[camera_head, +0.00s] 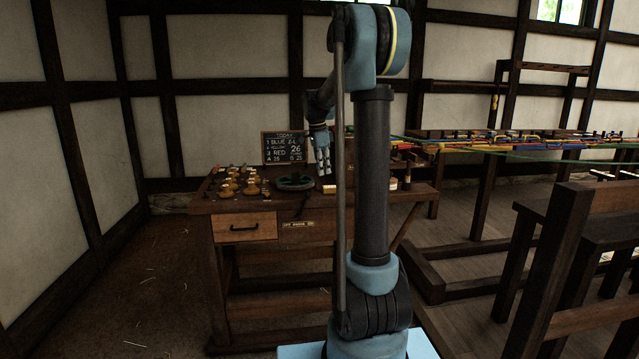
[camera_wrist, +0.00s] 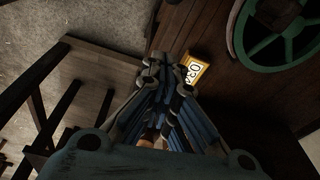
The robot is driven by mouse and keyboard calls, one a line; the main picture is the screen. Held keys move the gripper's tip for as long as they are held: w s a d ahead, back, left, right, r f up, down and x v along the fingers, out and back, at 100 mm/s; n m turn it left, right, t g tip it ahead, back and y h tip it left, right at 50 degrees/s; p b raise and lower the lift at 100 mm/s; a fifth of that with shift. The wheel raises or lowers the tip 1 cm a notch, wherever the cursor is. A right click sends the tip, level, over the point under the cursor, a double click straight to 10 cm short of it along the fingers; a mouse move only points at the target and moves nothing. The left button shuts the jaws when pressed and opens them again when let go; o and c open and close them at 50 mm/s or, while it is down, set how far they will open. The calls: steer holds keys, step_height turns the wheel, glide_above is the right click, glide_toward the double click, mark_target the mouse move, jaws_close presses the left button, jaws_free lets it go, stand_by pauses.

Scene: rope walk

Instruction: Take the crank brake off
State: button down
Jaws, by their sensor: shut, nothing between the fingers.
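My gripper (camera_head: 322,165) hangs fingers down over the workbench in the head view, just right of a dark green ring-shaped thing (camera_head: 295,183). In the wrist view my gripper (camera_wrist: 165,66) has its fingers together, with nothing seen between them. A green spoked wheel (camera_wrist: 262,48) lies at the upper right of the wrist view, apart from the fingers. I cannot pick out the crank brake for certain in either view; my arm hides part of the bench's right side.
The wooden workbench (camera_head: 242,206) carries several brass weights (camera_head: 228,188) at its left and a chalkboard (camera_head: 284,148) at its back. A yellow-edged number tag (camera_wrist: 196,70) shows close to the fingertips. Dark wooden frames (camera_head: 560,250) stand at the right; floor at the left is clear.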

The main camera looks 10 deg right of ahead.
mark_target(328, 199)
steer(key=f, duration=0.3)
steer(key=d+f, duration=0.1)
steer(key=f, duration=0.5)
steer(key=shift+w+d+f, duration=0.25)
steer(key=a, duration=0.2)
steer(key=a+r, duration=0.1)
steer(key=a, duration=0.1)
steer(key=shift+s, duration=0.35)
steer(key=shift+d, duration=0.1)
